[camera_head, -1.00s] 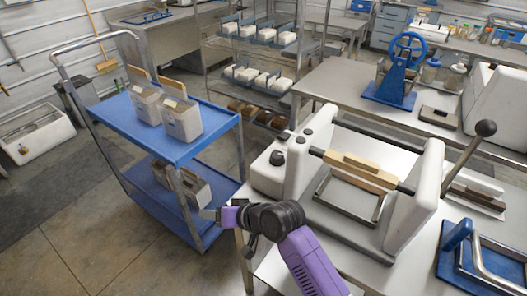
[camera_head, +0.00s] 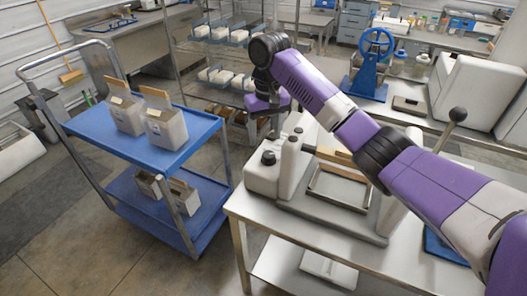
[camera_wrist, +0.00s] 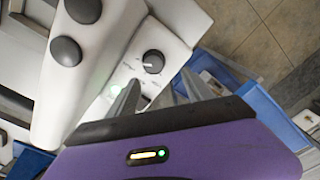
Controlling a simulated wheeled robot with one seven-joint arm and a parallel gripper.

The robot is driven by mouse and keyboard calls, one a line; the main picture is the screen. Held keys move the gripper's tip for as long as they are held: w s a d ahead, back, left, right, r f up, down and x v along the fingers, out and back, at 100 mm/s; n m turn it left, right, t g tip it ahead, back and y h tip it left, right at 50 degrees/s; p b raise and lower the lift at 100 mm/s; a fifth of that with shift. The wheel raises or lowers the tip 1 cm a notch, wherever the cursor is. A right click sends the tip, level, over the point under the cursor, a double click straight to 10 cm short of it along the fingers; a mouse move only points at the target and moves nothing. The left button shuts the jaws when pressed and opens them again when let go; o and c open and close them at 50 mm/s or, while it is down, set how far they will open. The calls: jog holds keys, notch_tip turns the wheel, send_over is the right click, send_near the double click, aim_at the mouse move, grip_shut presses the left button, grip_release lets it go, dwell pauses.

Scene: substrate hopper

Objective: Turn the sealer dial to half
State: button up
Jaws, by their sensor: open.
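The sealer (camera_head: 261,180) is a white machine on the steel table. Its dial (camera_head: 268,157) is a round black knob on the low block at its left end. In the wrist view the dial (camera_wrist: 153,61) has a white pointer mark facing the left of the picture; faint markings around it are too small to read. My gripper (camera_head: 275,128) is above the sealer's left end, pointing down. In the wrist view my gripper (camera_wrist: 160,84) is open and empty, its fingertips below the dial in the picture and apart from it.
Two black knobs top the sealer's upright housing, one nearer (camera_wrist: 65,50) and one farther (camera_wrist: 83,11), close to my gripper. A blue cart (camera_head: 150,150) with several boxes stands left of the table (camera_head: 300,238). A blue wheeled press (camera_head: 370,75) stands behind.

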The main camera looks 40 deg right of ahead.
aim_at(269, 154)
jog(key=shift+s+d+r, duration=0.15)
jog(key=shift+s+d, duration=0.15)
jog(key=shift+d, duration=0.05)
jog(key=shift+s+f, duration=0.1)
jog(key=shift+f, duration=0.15)
jog(key=shift+f+b, duration=0.3)
jog(key=shift+f, duration=3.25)
grip_shut()
